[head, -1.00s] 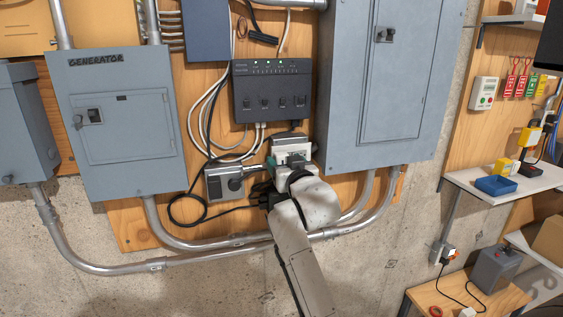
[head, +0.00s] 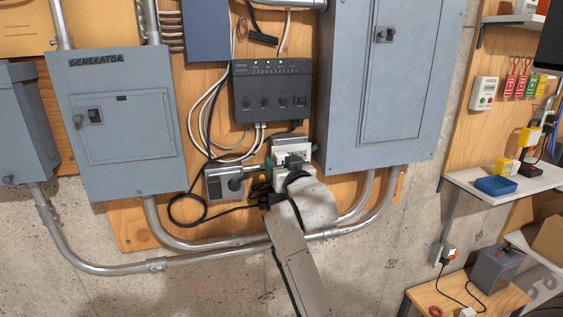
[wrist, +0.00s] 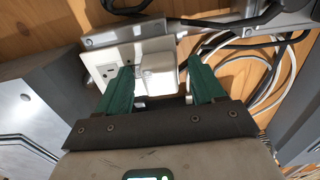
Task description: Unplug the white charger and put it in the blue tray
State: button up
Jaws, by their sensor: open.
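The white charger (wrist: 157,66) is plugged into the white wall outlet (wrist: 101,70), as the wrist view shows. My gripper (wrist: 160,72) is open, with its green fingers on either side of the charger. The fingers reach toward the wall; I cannot tell whether either touches the charger. In the head view my gripper (head: 287,163) is at the wall outlet and hides much of the charger. The blue tray (head: 496,186) rests on the white shelf at the right.
Black cables and a grey box (head: 226,183) lie just left of my gripper. The black network box (head: 270,92) is above, and the large grey panel (head: 385,80) is up right. Metal conduit (head: 210,258) runs below. Yellow objects (head: 504,167) stand beside the tray.

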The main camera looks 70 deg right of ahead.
jog(key=shift+c, duration=0.2)
grip_shut()
dwell(0.6)
jog(key=shift+p+v, duration=0.75)
jog(key=shift+v, duration=2.25)
